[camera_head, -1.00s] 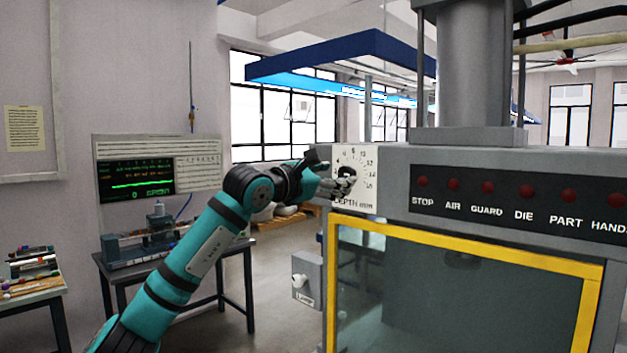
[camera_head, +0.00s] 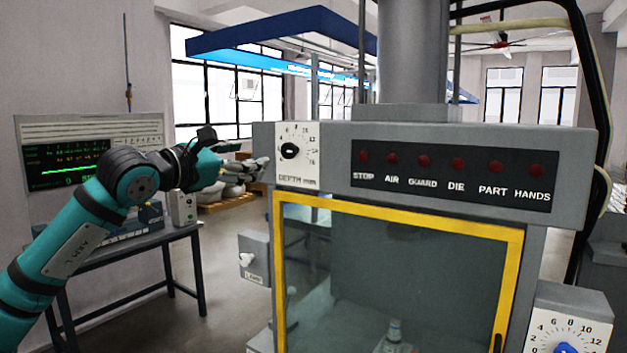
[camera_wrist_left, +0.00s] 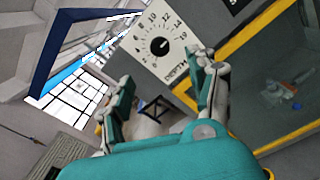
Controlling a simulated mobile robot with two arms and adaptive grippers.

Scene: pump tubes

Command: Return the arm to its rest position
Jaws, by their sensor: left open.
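My left arm comes in from the left in the head view, teal with dark joint bands. My left gripper (camera_head: 250,168) is open and empty, just left of the press's front panel. The white depth dial plate (camera_head: 297,155) with its black knob (camera_head: 289,151) is to the right of the fingertips, apart from them. In the left wrist view the two fingers (camera_wrist_left: 160,95) stand wide apart, and the dial knob (camera_wrist_left: 159,46) shows beyond them with nothing between the fingers. My right gripper is not in view.
The grey press has a yellow-framed guard window (camera_head: 400,220) and a row of red lamps (camera_head: 457,164). A lamp switch box (camera_head: 254,258) juts from its left side. A second dial box (camera_head: 568,325) is at lower right. A table with equipment (camera_head: 130,240) stands behind my arm.

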